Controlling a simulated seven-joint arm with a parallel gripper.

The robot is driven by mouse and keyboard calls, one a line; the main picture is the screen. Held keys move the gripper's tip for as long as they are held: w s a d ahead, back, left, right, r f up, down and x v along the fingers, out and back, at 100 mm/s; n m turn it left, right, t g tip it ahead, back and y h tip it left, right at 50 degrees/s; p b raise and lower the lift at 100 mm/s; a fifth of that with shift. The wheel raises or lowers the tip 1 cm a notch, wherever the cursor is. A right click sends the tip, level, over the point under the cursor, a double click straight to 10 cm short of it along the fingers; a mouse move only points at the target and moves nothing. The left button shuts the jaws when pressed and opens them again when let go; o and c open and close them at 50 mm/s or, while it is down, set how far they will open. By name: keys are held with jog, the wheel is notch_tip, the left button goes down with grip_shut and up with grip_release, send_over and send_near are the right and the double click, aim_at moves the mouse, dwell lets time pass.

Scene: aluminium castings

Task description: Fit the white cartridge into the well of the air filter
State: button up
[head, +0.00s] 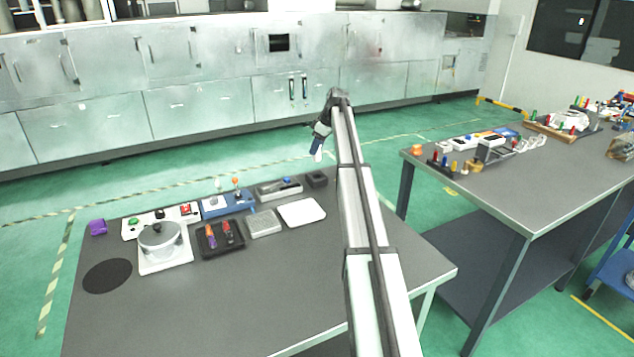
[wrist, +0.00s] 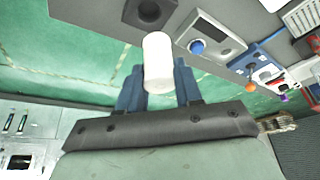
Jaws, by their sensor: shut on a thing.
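The white cartridge (wrist: 158,62) is a plain white cylinder, held between the two blue fingers of my gripper (wrist: 157,84) in the wrist view. In the head view my gripper (head: 320,138) hangs above the back right of the near table, and the cartridge (head: 317,155) shows as a small pale end below it. A dark block with a round well, which looks like the air filter (wrist: 171,15), lies just beyond the cartridge at the top of the wrist view. The air filter (head: 317,179) sits at the table's back right, below my gripper. The cartridge is clear of the block.
Left of the block stand a grey tray with a blue knob (head: 280,188) and a blue fixture with an orange knob (head: 236,200). A white plate (head: 301,213) lies in front. The table's front right is clear. A second table (head: 500,190) stands at right.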

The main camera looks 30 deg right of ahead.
jog(key=shift+w+d, duration=0.25)
jog(key=shift+w, duration=0.25)
jog(key=shift+f, duration=4.9)
jog(key=shift+f, duration=0.15)
jog(key=o, duration=1)
jog(key=v, duration=1.2)
jog(key=shift+s, duration=0.1)
jog(key=shift+a, duration=0.1)
